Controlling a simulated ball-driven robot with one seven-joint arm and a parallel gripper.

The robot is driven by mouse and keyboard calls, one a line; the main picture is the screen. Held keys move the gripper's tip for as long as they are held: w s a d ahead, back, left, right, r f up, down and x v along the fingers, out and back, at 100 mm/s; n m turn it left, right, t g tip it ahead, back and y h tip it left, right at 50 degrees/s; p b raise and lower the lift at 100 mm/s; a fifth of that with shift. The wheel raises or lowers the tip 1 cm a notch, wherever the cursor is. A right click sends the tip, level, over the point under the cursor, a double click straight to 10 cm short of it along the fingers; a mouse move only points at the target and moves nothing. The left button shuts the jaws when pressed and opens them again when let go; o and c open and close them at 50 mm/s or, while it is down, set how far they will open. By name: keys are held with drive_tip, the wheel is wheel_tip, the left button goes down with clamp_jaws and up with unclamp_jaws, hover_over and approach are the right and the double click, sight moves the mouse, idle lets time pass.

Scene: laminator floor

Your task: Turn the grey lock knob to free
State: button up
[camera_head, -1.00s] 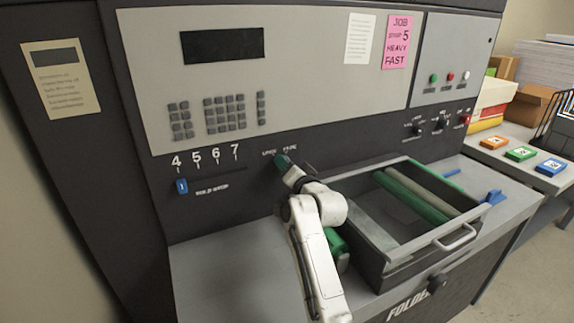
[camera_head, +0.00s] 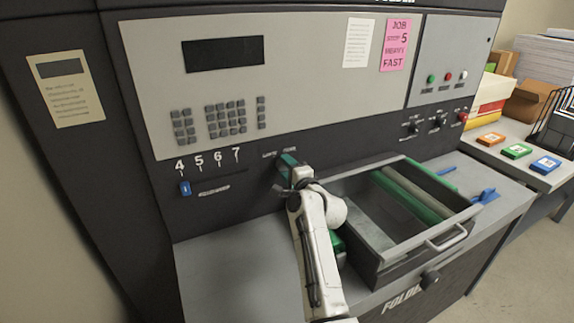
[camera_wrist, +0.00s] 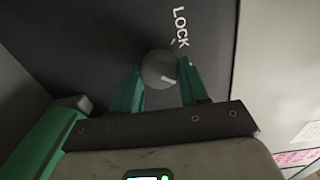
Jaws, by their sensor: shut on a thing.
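The grey lock knob (camera_wrist: 160,69) shows in the wrist view as a round knob with a pale pointer mark on its lower right side. The word LOCK (camera_wrist: 181,27) is printed on the dark panel beside it. My gripper (camera_wrist: 160,86) has its two green fingers on either side of the knob and is shut on it. In the head view my gripper (camera_head: 286,163) is at the dark panel below the keypad, under small white labels. The knob is hidden there behind the fingers.
An open drawer with green rollers (camera_head: 373,270) stands just right of my arm. A blue slider (camera_head: 185,188) sits below the numbers at left. Small switches (camera_head: 413,128) are on the panel at right. Coloured blocks (camera_head: 517,151) lie on the side table.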

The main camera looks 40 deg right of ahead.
drive_tip(key=shift+f+m, duration=0.1)
drive_tip(key=shift+m, duration=0.5)
drive_tip(key=o, duration=1.1)
drive_tip(key=shift+c, duration=0.2)
drive_tip(key=shift+s, duration=0.1)
drive_tip(key=v, duration=1)
drive_tip(key=shift+s+b, duration=0.3)
drive_tip(key=shift+b, duration=0.1)
drive_tip(key=shift+a, duration=0.1)
